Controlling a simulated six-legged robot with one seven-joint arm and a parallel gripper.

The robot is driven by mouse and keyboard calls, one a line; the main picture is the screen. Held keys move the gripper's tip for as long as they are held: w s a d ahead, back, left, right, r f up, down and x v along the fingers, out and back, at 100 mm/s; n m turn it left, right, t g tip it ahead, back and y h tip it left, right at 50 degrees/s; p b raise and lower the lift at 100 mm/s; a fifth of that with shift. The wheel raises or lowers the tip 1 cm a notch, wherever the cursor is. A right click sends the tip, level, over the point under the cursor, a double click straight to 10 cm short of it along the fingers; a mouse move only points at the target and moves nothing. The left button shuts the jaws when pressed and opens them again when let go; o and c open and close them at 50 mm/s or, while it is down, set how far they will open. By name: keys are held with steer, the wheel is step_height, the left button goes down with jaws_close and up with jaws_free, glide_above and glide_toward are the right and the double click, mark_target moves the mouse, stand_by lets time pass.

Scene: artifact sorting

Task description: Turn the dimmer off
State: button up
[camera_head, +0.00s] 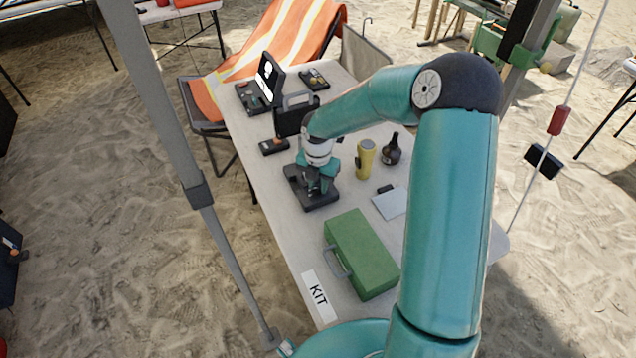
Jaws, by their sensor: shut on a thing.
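My gripper (314,184) points down at a dark, flat box (322,201) near the left-middle of the white table. This box looks to be the dimmer, but no label on it is readable. The fingers are shut on the part that stands up from the top of the box. The fingers and wrist hide most of that part, so its setting cannot be seen. The box lies flat on the table.
A green case (362,252) and a KIT label (317,296) are nearer. A yellow cylinder (365,160) and a dark round bottle (391,150) stand to the right. A pole (165,115) rises at left.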

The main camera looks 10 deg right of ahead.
mark_target(318, 187)
steer(key=shift+n, duration=0.3)
steer(key=o, duration=1)
step_height(318, 187, up, 14)
steer(key=shift+f, duration=0.1)
stand_by(0.5)
